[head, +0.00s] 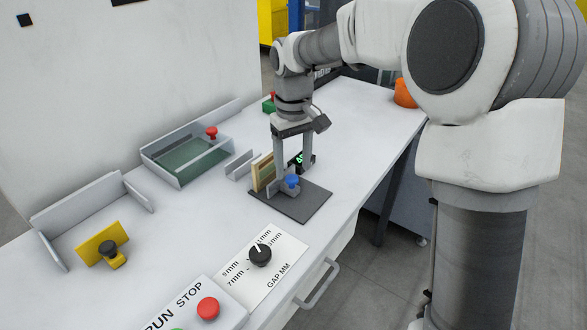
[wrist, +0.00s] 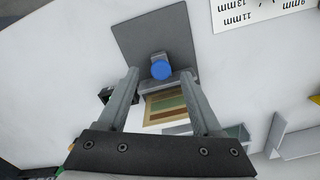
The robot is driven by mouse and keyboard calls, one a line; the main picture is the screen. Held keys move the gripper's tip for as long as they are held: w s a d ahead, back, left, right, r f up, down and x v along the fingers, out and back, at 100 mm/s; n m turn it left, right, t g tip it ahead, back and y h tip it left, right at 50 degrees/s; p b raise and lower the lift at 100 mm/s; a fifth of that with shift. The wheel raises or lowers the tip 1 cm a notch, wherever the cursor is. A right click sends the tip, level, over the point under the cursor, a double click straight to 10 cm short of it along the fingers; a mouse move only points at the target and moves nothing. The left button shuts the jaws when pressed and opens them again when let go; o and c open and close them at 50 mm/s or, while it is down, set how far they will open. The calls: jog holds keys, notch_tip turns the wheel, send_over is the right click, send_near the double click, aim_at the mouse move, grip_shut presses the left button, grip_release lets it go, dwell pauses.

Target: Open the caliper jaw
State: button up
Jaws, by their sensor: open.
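The caliper stands on a dark grey base plate (head: 305,205) on the table. It has a grey jaw block with a blue knob (head: 292,181), and a small black display with green digits (head: 299,160) behind it. In the wrist view the blue knob (wrist: 161,70) lies between and just beyond the fingertips. A tan and green striped block (head: 263,172) stands upright beside the jaw; it also shows between the fingers in the wrist view (wrist: 166,108). My gripper (head: 292,168) is open, pointing down, with one finger on either side of the grey jaw block. I cannot tell whether the fingers touch it.
A black dial (head: 260,254) on a gap-in-mm panel and a run/stop panel with a red button (head: 208,307) lie in front. A walled green tray (head: 190,160) stands behind left. A yellow plate with a black knob (head: 103,247) is at far left.

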aim_at(293, 178)
notch_tip(293, 178, up, 15)
jog(key=p, duration=0.3)
jog(key=shift+f, duration=0.1)
jog(key=s+d+r+m+t+p, duration=0.1)
jog(key=s+d+r+t+p, duration=0.1)
jog(key=s+d+r+p, duration=0.3)
jog(key=s+d+r+m+t, duration=0.1)
jog(key=s+d+r+m, duration=0.15)
jog(key=s, duration=0.55)
jog(key=s+d+f+m+t+p, duration=0.1)
jog(key=s+d, duration=0.1)
jog(key=s, duration=0.3)
jog(key=s+d+f+m+t+p, duration=0.1)
jog(key=s+d+f+p, duration=0.1)
jog(key=s, duration=0.4)
jog(key=shift+d+f+t+p, duration=0.2)
jog(key=shift+d+t+p, duration=0.1)
jog(key=shift+d, duration=0.55)
